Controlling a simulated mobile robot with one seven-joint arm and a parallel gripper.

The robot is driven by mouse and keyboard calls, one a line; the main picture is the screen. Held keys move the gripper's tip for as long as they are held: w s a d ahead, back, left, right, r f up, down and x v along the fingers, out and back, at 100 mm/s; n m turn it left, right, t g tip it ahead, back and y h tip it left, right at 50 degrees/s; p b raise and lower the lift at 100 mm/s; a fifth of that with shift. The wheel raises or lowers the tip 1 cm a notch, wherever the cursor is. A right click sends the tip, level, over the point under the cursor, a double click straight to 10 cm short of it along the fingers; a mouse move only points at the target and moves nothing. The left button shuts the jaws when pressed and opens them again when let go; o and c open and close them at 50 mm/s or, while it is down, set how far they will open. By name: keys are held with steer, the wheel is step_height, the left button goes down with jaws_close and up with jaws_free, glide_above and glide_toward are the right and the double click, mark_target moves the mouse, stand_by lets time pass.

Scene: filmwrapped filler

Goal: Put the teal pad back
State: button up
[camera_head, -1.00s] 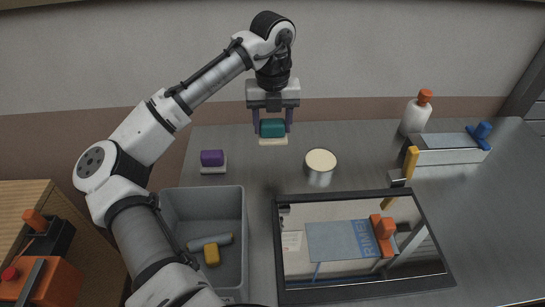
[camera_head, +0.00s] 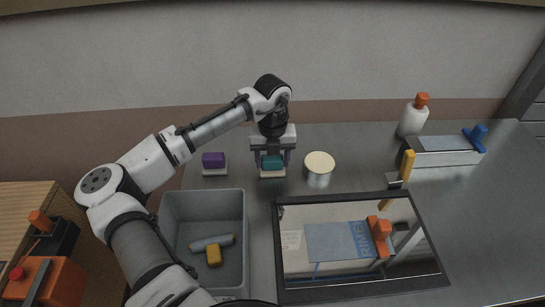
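The teal pad (camera_head: 272,162) is a small teal block on a pale base. It is between the fingers of my gripper (camera_head: 272,158), which looks shut on it. The pad is low, at the table surface or just above it; I cannot tell whether its base touches the table. A purple pad (camera_head: 213,160) on a pale base stands to its left. A round cream-topped tin (camera_head: 319,167) stands close to its right.
A grey bin (camera_head: 204,193) holds a yellow block and a grey-blue roll. A white bottle (camera_head: 411,119), a yellow-handled tool (camera_head: 407,164) and a grey box (camera_head: 447,159) stand to the right. The table's right side is clear.

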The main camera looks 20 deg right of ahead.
mark_target(274, 158)
steer(key=o, duration=0.3)
steer(key=shift+o, duration=0.2)
steer(key=shift+f+b, duration=0.35)
steer(key=shift+b, duration=0.3)
step_height(274, 158, up, 14)
steer(key=b, duration=0.1)
steer(key=shift+d+b, duration=0.3)
steer(key=shift+a, duration=0.1)
